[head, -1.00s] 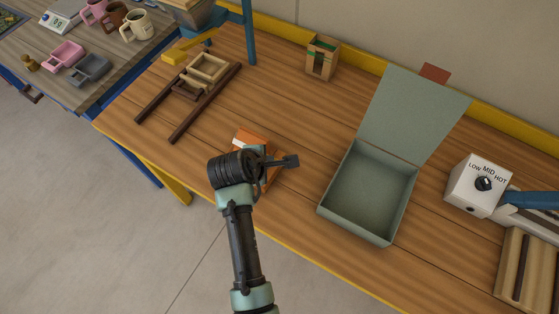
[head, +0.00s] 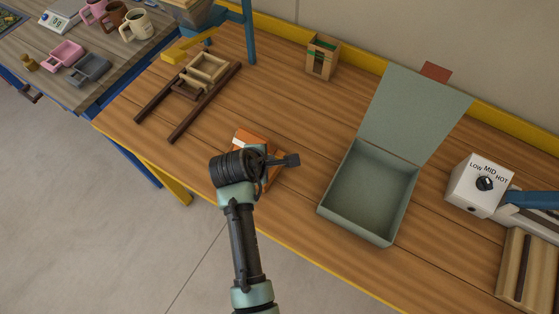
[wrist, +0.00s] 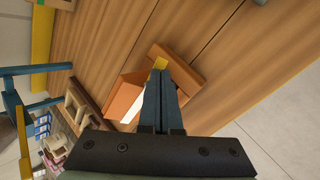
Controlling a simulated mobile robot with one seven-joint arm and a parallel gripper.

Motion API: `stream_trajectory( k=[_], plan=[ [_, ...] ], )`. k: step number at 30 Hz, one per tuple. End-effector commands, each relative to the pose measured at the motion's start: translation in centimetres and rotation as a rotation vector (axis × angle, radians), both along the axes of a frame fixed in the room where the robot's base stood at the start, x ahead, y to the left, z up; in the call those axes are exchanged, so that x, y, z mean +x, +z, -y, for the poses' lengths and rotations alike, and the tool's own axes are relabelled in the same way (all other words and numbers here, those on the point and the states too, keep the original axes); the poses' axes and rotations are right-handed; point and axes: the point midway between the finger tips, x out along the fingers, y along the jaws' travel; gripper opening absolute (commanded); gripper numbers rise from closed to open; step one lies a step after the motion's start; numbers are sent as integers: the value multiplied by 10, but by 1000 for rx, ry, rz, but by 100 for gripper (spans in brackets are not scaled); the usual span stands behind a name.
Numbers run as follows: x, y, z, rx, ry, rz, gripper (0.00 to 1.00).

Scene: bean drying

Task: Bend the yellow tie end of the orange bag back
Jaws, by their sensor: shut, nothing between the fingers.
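The orange bag (head: 248,137) lies on the wooden table near its front edge, mostly hidden behind my arm in the head view. In the wrist view, the bag (wrist: 126,92) shows an orange body with a white patch and a brown-orange flap or end beyond it. The yellow tie end (wrist: 160,63) shows right at my fingertips. My gripper (wrist: 161,75) is shut with nothing between its fingers, and its tips are over the bag beside the yellow end. I cannot tell whether they touch it. In the head view the fingers are hidden by my wrist.
An open grey-green box (head: 325,211) with its lid raised stands right of the bag. A white dial unit (head: 476,187) is farther right. A wooden frame stand (head: 188,111) lies at the left, and a small wooden holder (head: 322,58) stands at the back. Bare table lies between them.

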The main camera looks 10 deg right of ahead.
Motion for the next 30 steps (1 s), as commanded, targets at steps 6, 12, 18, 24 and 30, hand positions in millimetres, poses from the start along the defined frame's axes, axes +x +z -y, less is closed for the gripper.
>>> stream_trajectory(
  k=[6,12,18,24,30],
  plan=[
    [1,-3,1,0,0,0,0],
    [3,-5,1,0,-1,0,0],
    [4,-7,2,0,-1,0,0],
    [5,-9,3,0,-1,0,0],
    [6,-11,3,0,-1,0,0]
  ],
)
